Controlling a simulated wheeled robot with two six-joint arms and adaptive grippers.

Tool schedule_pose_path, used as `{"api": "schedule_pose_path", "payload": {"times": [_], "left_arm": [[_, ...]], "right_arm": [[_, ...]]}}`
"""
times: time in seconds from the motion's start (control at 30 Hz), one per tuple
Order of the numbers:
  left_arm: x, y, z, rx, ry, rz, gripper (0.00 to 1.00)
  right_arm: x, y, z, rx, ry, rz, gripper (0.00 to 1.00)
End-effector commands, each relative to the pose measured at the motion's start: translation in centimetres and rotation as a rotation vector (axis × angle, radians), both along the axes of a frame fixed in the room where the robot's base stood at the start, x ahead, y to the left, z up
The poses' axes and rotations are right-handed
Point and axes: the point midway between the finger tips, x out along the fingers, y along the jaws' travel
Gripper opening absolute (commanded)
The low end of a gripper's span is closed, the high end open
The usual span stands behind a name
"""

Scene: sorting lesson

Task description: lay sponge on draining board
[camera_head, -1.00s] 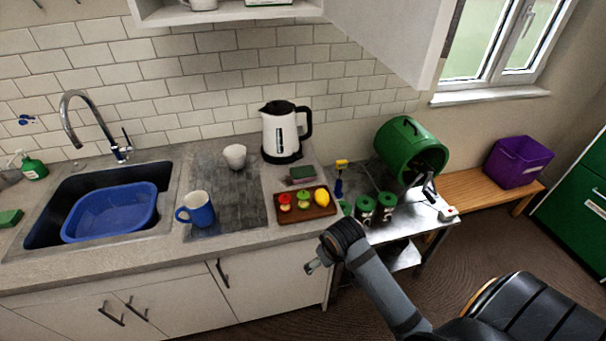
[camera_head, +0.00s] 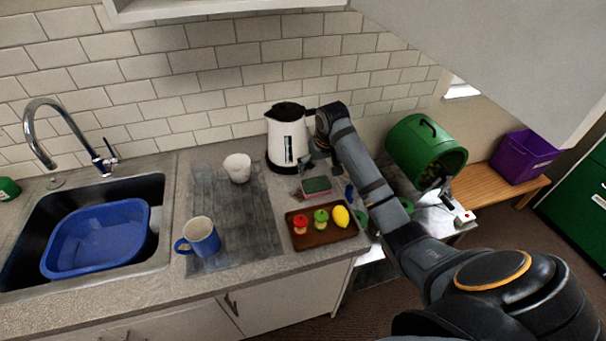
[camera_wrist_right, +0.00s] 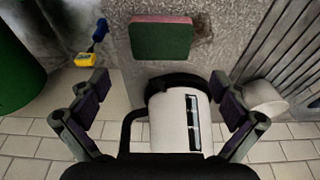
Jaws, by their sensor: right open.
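The sponge (camera_head: 316,185), green on top with a pinkish side, lies on the counter behind the brown tray; it also shows in the right wrist view (camera_wrist_right: 161,40). The draining board (camera_head: 232,248) is the grey grooved area left of it, with a blue mug and a white cup on it; its ridges show in the right wrist view (camera_wrist_right: 256,52). My right gripper (camera_head: 321,163) is above the counter between kettle and sponge, partly hidden by its arm. In the right wrist view its open fingers (camera_wrist_right: 157,95) are apart and empty, with the sponge ahead of them. My left gripper is not in view.
The white kettle (camera_head: 287,138) stands close beside my right gripper. The brown tray (camera_head: 325,236) holds play food in front of the sponge. A blue mug (camera_head: 202,238) and white cup (camera_head: 237,167) leave bare room on the board.

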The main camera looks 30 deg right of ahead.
Motion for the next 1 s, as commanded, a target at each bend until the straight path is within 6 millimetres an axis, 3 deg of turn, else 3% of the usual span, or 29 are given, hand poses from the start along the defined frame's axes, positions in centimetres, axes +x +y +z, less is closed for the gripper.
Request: {"api": "schedule_pose_path", "payload": {"times": [0.1, 0.17, 0.33, 0.47, 0.57, 0.7, 0.8, 1.0], "left_arm": [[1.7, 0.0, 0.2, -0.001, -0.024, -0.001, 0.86], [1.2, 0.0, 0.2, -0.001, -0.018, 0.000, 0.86], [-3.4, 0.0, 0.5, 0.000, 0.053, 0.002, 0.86], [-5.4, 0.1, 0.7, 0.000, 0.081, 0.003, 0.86], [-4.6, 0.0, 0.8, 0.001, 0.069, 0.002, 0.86], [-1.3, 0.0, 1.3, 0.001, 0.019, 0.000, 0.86], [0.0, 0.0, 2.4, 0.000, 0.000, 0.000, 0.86], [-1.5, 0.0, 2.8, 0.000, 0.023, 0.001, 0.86]], "right_arm": [[0.0, -0.1, 0.1, 0.000, 0.001, -0.002, 1.00], [0.0, -0.1, 0.0, 0.001, 0.002, -0.003, 1.00], [0.6, -0.2, -2.3, 0.002, 0.005, -0.003, 1.00], [1.1, -0.2, -4.3, 0.002, 0.003, -0.002, 1.00], [1.3, -0.3, -5.0, 0.000, 0.001, -0.001, 1.00], [1.3, -0.3, -5.3, 0.001, 0.002, -0.002, 1.00], [1.4, -0.1, -6.7, 0.004, 0.005, -0.001, 1.00], [2.0, -0.2, -9.8, 0.002, 0.002, -0.002, 1.00]]}}
